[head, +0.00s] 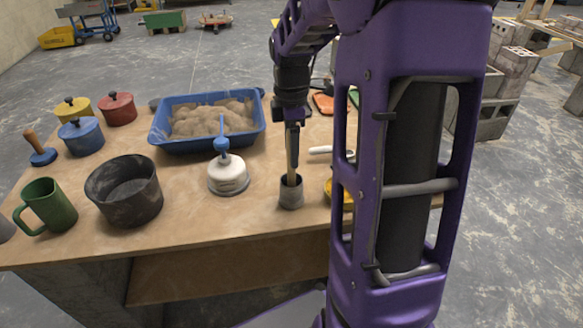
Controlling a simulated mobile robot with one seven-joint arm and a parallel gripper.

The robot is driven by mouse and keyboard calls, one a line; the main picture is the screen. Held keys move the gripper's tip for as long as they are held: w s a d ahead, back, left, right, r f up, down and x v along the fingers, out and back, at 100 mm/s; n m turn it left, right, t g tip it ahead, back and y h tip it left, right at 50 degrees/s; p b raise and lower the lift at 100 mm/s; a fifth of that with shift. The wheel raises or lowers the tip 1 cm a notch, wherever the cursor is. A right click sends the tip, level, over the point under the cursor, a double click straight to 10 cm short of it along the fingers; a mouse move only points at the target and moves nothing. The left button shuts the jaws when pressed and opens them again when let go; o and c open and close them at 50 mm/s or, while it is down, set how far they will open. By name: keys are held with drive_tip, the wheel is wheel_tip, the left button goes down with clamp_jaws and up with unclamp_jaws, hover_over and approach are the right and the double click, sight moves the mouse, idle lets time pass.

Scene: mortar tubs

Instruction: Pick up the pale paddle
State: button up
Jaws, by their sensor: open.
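A pale wooden stick (292,166), which looks like the pale paddle, stands nearly upright in a small grey cup (291,196) near the front of the table. Its lower end is hidden in the cup and its top is hidden by my gripper. My gripper (292,143) points down right over the stick and is open. The fingers overlap the stick's upper part in the head view. I cannot tell whether they touch it.
On the wooden table (200,235), a white lidded pot with a blue handle (228,175) stands left of the cup. A blue tub (190,146) lies behind. A dark pot (124,190) and green mug (48,207) are farther left. My arm hides much of the right side.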

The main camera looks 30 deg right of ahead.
drive_tip(key=shift+f, duration=0.25)
clamp_jaws()
idle(0.3)
